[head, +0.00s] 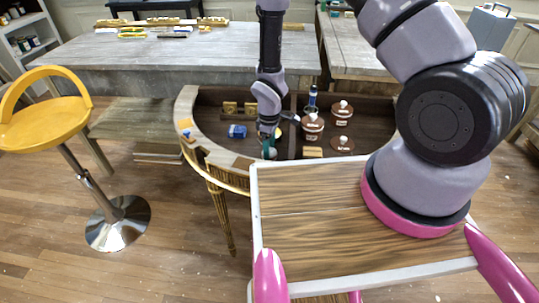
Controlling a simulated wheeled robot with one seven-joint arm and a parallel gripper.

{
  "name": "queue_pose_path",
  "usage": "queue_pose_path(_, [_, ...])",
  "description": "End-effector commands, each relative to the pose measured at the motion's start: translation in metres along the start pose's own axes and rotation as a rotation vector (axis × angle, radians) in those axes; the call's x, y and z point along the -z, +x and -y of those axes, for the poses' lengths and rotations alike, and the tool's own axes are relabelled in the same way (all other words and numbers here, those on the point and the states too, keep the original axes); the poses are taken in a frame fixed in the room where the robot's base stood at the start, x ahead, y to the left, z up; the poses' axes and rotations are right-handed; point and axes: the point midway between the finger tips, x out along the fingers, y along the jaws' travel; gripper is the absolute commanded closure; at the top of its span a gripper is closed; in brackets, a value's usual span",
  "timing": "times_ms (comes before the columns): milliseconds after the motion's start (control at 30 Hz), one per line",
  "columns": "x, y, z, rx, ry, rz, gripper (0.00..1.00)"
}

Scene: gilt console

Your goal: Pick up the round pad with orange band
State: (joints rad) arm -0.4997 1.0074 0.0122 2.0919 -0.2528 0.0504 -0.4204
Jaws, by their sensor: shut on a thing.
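My gripper (267,146) points down over the front part of the curved console (188,104), left of its middle. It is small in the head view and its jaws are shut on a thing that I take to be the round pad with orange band. A bit of yellow-orange (279,133) shows close to the jaws on the right. The jaws and my arm hide most of the pad, so its shape and full band cannot be made out.
The console's dark inside holds a blue object (237,131) left of my gripper and brown lidded jars (312,127) to the right. A blue-topped bottle (311,97) stands behind the jars. A yellow stool (45,115) stands at left, grey tables (190,50) behind.

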Motion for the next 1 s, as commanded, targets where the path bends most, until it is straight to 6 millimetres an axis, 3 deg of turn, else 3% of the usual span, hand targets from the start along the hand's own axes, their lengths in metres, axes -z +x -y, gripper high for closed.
queue_pose_path(267, [0.001, -0.006, 0.000, -0.001, 0.000, -0.002, 0.88])
queue_pose_path(367, [0.001, -0.017, -0.001, -0.001, 0.001, -0.002, 0.88])
queue_pose_path(700, [0.001, -0.082, -0.001, -0.002, 0.001, -0.004, 0.88])
queue_pose_path(1000, [0.000, -0.101, 0.000, 0.000, 0.000, 0.000, 0.88])
